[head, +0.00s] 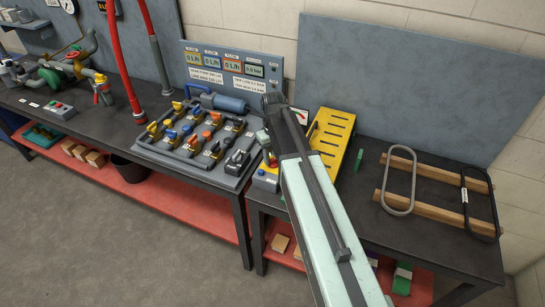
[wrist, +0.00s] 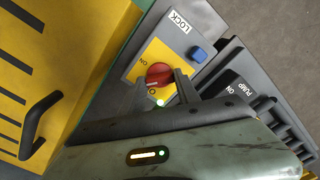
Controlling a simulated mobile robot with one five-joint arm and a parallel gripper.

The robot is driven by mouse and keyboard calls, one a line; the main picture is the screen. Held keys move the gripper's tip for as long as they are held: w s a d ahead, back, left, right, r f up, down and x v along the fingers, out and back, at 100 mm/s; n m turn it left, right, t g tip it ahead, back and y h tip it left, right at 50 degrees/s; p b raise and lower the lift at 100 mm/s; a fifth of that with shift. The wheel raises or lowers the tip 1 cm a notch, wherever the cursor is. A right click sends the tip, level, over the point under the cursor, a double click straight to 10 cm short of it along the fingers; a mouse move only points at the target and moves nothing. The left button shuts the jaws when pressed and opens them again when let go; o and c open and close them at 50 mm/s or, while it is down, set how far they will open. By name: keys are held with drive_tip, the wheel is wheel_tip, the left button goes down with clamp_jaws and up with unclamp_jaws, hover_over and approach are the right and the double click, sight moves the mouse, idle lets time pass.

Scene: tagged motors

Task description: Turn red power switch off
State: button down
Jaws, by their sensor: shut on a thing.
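The red power switch (wrist: 159,75) is a round knob on a yellow plate (wrist: 148,57) in the wrist view, with an "ON" mark beside it. In the head view the red knob (head: 273,162) shows small at the left of my arm. My gripper (wrist: 174,84) is at the knob, its dark fingers shut on it. The fingers partly cover the knob, and I cannot tell its exact turn position.
A yellow slotted panel with a black handle (wrist: 42,122) stands close by. A valve board (head: 200,138) lies left of my arm.

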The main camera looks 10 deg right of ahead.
drive_tip(key=n, duration=0.4)
drive_tip(key=shift+n, duration=1.7)
drive_tip(key=c, duration=0.9)
unclamp_jaws()
wheel_tip(320, 180, up, 8)
drive_tip(key=p, duration=0.8)
